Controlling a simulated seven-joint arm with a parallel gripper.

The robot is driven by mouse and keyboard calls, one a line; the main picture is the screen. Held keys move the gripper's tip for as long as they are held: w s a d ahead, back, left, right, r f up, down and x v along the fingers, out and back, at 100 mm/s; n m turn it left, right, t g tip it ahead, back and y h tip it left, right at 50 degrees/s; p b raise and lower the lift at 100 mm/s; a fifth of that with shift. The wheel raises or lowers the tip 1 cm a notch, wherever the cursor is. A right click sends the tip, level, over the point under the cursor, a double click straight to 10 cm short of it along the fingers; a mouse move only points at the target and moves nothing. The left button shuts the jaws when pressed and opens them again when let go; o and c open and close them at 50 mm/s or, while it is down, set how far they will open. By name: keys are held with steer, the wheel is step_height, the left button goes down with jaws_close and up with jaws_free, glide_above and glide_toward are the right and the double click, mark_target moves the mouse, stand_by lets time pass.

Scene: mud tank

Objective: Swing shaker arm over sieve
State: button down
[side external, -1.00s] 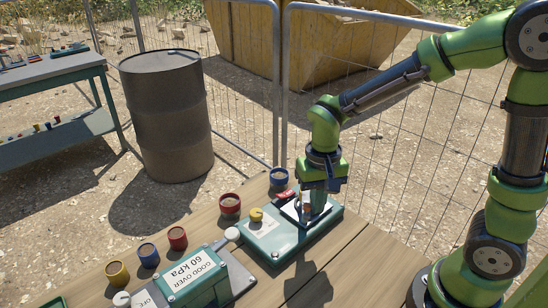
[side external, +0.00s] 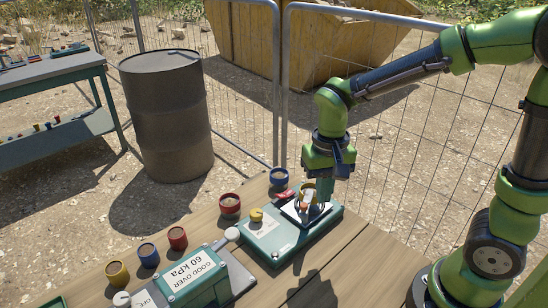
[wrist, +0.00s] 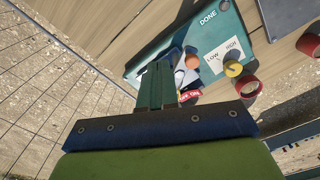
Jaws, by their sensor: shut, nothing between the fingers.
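The shaker is a flat teal box (side external: 282,238) on the table, with a white plate (side external: 318,214) at its far right end. A small yellow-rimmed cup, seemingly the sieve (side external: 309,187), shows there, partly hidden. A pale arm with an orange end (side external: 304,206) shows beside it; whether it lies over the cup is unclear. In the wrist view the orange end (wrist: 192,62) shows just beyond my fingers. My gripper (side external: 323,196) is shut and empty, pointing down at that end of the shaker. Its closed fingers (wrist: 157,86) hide part of the plate in the wrist view.
Red (side external: 230,204) and blue (side external: 279,177) cups stand close by. A teal 60 kPa box (side external: 190,275) and several small cups are at front left. Mesh fencing (side external: 420,130) stands behind.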

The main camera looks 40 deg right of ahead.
step_height(320, 180, up, 4)
steer(key=shift+f, duration=0.1)
stand_by(0.4)
steer(key=s+d+r+n+t+y, duration=0.2)
steer(key=s+r+t, duration=0.4)
steer(key=s+t, duration=0.1)
steer(key=shift+r, duration=0.35)
steer(key=c, duration=1.8)
jaws_free()
steer(key=shift+c, duration=0.2)
